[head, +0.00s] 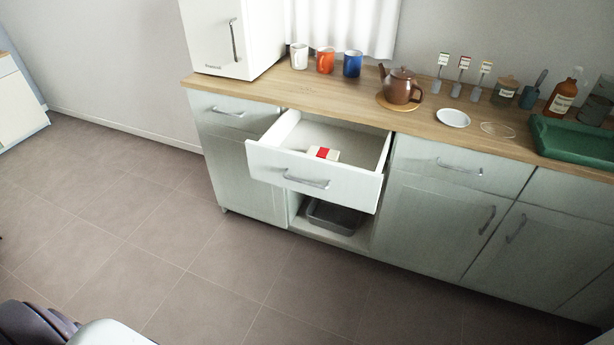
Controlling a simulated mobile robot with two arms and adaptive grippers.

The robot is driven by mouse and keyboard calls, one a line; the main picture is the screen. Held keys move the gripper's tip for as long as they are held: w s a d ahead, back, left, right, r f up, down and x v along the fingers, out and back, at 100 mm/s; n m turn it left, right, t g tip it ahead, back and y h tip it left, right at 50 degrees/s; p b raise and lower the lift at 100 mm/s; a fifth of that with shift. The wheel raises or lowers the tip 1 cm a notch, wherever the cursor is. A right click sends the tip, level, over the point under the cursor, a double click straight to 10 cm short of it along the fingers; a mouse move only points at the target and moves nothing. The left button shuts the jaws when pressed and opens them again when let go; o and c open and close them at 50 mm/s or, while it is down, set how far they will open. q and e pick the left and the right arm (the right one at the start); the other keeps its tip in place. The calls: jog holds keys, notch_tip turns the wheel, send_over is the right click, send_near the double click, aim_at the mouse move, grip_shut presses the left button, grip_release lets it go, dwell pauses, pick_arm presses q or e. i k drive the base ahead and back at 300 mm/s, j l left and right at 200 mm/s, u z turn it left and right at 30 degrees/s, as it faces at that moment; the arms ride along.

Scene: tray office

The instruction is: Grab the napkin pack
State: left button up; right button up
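A small white pack with a red band (322,153), which looks like the napkin pack, lies inside the open drawer (315,187), close to its front panel. The drawer is pulled out from the counter and its front has a metal handle. The lower part of the pack is partly hidden behind the drawer front. Neither of my grippers shows in the head view. Only a dark and pale part at the bottom left corner, which seems to be mine, is visible.
A grey bin (334,216) sits in the open shelf below the drawer. The wooden counter (345,101) holds mugs, a brown teapot (401,87), a white saucer (453,118), bottles and a green tray (572,146). The tiled floor (150,230) before the cabinets is clear.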

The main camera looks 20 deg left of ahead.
aim_at(329, 155)
jog(key=i+j, duration=0.25)
jog(key=i, duration=0.15)
jog(key=i+j, duration=0.3)
jog(key=i+u, duration=0.05)
